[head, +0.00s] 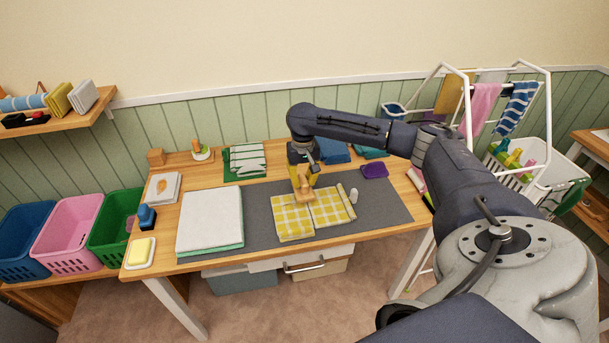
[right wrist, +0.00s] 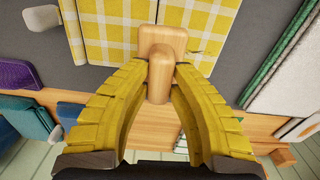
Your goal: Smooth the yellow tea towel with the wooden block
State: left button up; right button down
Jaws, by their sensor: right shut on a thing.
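The yellow checked tea towel (head: 292,222) lies on the grey mat in the middle of the table, with a fold or seam down its middle. It also shows at the top of the right wrist view (right wrist: 112,30). My right gripper (head: 303,190) is over the towel's back edge. Its yellow fingers (right wrist: 160,85) are shut on the knob of the wooden block (right wrist: 166,40). The block (head: 305,197) is at the towel's back edge, close to the middle seam; I cannot tell if it presses on the cloth. My left gripper is not in view.
A white folded towel (head: 209,222) lies left of the tea towel on the grey mat (head: 385,213). A green striped cloth (head: 245,160) lies behind. The mat's right end is clear.

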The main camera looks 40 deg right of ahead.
aim_at(297, 190)
notch_tip(297, 190, down, 4)
jog(key=shift+f, duration=0.1)
jog(key=shift+w+a+f, duration=0.1)
jog(key=shift+w+a, duration=0.15)
jog(key=shift+a, duration=0.25)
jog(key=shift+w+a+f, duration=0.1)
jog(key=shift+w+a, duration=0.15)
jog(key=shift+a, duration=0.25)
jog(key=shift+w+a, duration=0.55)
jog(key=shift+a, duration=0.6)
jog(key=shift+w+a, duration=0.5)
jog(key=shift+a, duration=0.65)
jog(key=shift+w+a, duration=0.55)
jog(key=shift+a, duration=0.6)
jog(key=shift+w+a+f, duration=0.1)
jog(key=shift+a, duration=0.1)
jog(key=shift+s+d, duration=0.75)
jog(key=shift+d, duration=0.8)
jog(key=shift+s+d, duration=0.7)
jog(key=shift+d, duration=0.85)
jog(key=shift+s+d, duration=0.75)
jog(key=shift+d, duration=0.8)
jog(key=shift+r, duration=4.15)
